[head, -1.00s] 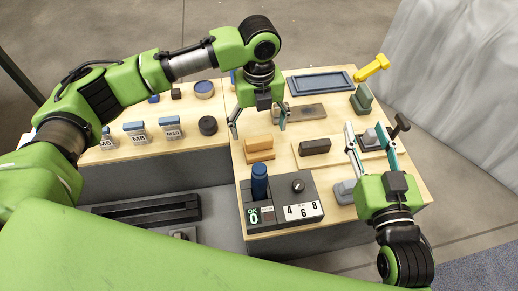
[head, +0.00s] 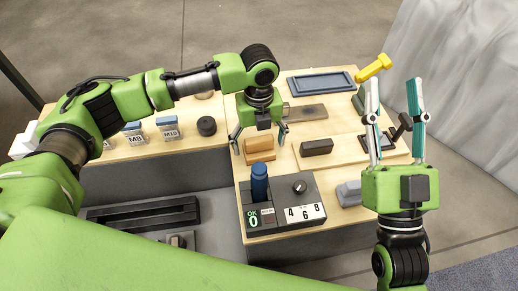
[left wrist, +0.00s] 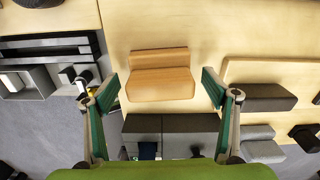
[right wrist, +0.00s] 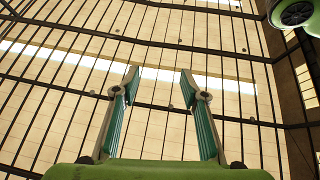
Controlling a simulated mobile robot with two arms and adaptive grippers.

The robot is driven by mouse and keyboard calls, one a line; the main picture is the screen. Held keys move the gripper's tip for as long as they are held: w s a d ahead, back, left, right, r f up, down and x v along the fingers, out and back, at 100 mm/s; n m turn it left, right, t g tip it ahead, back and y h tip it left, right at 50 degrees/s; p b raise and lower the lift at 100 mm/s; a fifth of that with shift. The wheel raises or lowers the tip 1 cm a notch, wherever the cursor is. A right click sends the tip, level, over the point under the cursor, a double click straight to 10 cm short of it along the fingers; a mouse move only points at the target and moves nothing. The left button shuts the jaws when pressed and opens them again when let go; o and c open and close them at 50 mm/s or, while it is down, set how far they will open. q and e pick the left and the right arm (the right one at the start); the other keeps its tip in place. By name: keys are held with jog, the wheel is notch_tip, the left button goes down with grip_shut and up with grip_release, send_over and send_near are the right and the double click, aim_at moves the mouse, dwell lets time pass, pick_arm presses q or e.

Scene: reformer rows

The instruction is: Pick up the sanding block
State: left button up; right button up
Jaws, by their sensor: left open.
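The sanding block looks to be the orange-brown wooden block (head: 260,149) with a stepped top, lying on the light wooden table. In the left wrist view the block (left wrist: 160,84) lies centred between the fingertips. My left gripper (head: 259,137) is open above the block, one finger toward each end, with no clear contact. In the left wrist view the left gripper (left wrist: 160,80) has a gap on both sides of the block. My right gripper (head: 393,84) is open and empty, fingers pointing up over the table's right side.
A dark brown block (head: 316,147) lies right of the wooden block. A grey control box (head: 283,214) with a blue handle (head: 259,182) stands in front. A black round piece (head: 207,126) is left.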

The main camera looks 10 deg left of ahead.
aim_at(259, 139)
pick_arm(q)
jog(key=shift+c, duration=0.3)
jog(key=c, duration=1.3)
jog(key=shift+o, duration=0.2)
jog(key=shift+r, duration=0.15)
notch_tip(259, 139, up, 5)
jog(key=shift+p, duration=1.15)
notch_tip(259, 139, up, 4)
jog(key=shift+r+p, duration=0.15)
jog(key=shift+p, duration=0.6)
jog(key=shift+r, duration=0.25)
pick_arm(e)
jog(key=shift+w+d+f+g+h, duration=0.3)
jog(key=shift+f+g+h, duration=0.25)
jog(key=shift+f+g, duration=1.85)
jog(key=shift+w+d+f+g+h, duration=0.15)
jog(key=shift+d+f+g+h, duration=0.6)
jog(key=shift+f, duration=3.1)
jog(key=shift+w+f+g+h, duration=0.25)
jog(key=shift+f+g+h, duration=0.15)
jog(key=shift+f+g, duration=2.15)
jog(key=shift+f+t, duration=0.55)
jog(key=shift+t, duration=0.05)
